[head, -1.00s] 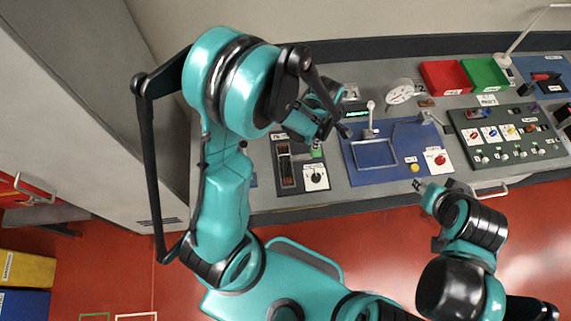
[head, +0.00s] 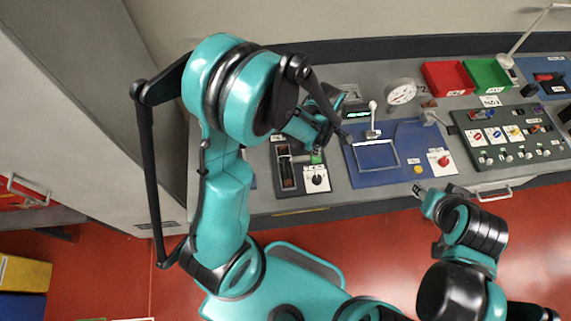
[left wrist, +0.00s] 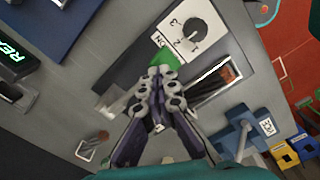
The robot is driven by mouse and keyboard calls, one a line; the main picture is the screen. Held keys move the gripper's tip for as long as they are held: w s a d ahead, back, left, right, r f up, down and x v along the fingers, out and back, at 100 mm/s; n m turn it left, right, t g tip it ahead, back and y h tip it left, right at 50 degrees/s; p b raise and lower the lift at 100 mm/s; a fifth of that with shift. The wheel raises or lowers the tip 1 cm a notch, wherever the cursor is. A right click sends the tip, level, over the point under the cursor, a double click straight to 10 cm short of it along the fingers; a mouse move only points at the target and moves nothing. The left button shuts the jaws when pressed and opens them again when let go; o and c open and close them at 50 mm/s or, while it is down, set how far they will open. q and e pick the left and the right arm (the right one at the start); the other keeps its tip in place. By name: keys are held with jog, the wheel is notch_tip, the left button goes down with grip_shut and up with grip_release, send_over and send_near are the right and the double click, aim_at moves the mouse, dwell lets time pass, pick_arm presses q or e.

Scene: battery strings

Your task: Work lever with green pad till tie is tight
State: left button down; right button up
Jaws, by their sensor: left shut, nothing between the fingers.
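The green pad (head: 317,158) shows beside the dark slotted panel (head: 287,190), below my left gripper (head: 332,133) in the head view. In the left wrist view the green pad (left wrist: 164,61) lies right at the tips of my left gripper (left wrist: 160,78), whose fingers are together with nothing between them. The fingers hide part of the pad and most of its lever; I cannot tell whether they touch it. The slot (left wrist: 215,82) shows to the right of the fingers. The tie cannot be made out. My right gripper (head: 419,190) is at the bench's front edge, too small to read.
A white card with a black knob (head: 317,180) sits next to the pad. To the right are a blue board with a metal frame (head: 376,155), a red button (head: 442,160) and a switch panel (head: 505,135). A gauge (head: 401,92) and red and green bins stand behind.

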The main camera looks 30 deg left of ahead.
pick_arm(q)
notch_tip(320, 180, up, 10)
jog(key=p, duration=0.6)
jog(key=shift+w+a+f, duration=0.15)
jog(key=shift+w+a, duration=0.15)
jog(key=shift+w, duration=0.15)
jog(key=shift+f, duration=0.25)
jog(key=shift+s+d+f+b, duration=0.1)
jog(key=shift+s+f+b, duration=0.05)
jog(key=shift+f+b, duration=1.45)
jog(key=shift+s+d+f+b, duration=0.15)
jog(key=shift+s+f+b, duration=0.05)
jog(key=shift+f+b, duration=1.4)
jog(key=shift+s+d+f+b, duration=0.1)
jog(key=shift+s+f+b, duration=0.05)
jog(key=shift+f+b, duration=1.4)
notch_tip(320, 180, up, 10)
jog(key=p, duration=0.7)
jog(key=shift+w+a, duration=0.35)
jog(key=shift+w, duration=0.1)
jog(key=shift+f, duration=0.2)
